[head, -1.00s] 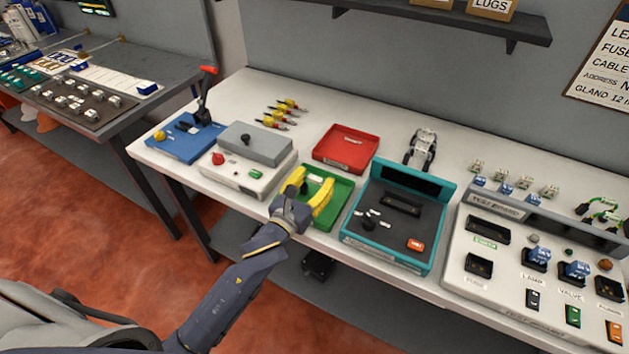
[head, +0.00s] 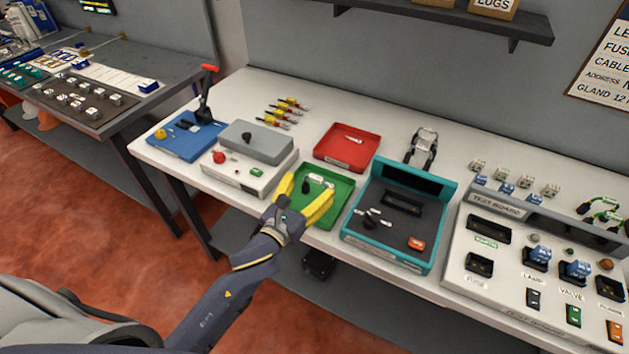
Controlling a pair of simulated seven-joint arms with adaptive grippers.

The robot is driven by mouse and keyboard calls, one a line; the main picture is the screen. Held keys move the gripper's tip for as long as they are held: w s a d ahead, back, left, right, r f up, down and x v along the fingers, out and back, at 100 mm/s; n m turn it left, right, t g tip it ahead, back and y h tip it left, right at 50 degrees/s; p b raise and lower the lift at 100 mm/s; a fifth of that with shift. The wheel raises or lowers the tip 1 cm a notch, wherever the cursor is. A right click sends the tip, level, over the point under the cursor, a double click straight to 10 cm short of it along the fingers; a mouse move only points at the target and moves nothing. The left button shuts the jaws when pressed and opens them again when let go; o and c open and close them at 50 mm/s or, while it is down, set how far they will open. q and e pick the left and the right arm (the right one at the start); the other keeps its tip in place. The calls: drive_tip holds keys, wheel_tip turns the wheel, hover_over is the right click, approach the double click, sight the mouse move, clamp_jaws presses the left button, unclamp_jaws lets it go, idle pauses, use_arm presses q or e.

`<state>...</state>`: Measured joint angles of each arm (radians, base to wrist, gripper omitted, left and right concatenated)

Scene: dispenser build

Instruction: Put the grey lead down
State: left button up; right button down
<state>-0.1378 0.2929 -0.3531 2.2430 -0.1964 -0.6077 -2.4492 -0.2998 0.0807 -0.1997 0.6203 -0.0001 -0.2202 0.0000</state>
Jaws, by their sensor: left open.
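My left gripper (head: 307,189) has yellow fingers, spread wide apart over the front of the green tray (head: 341,205). Nothing is held between them. A small pale piece (head: 318,180) and a small dark piece (head: 305,187) show in the tray just beyond the fingers; they are too small to tell whether either is the grey lead. Small pale and dark pieces (head: 372,217) also lie in the teal case (head: 400,250), and I cannot tell whether a grey lead is among them. My right gripper is not in view.
A red tray (head: 330,157) stands behind the green one. A white box with a grey top (head: 255,141) and a blue tray (head: 205,145) are to the left. The test board (head: 490,262) is at the right.

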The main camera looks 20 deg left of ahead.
use_arm(q)
drive_tip(key=v, duration=0.8)
drive_tip(key=shift+s, duration=0.25)
drive_tip(key=shift+a, duration=0.1)
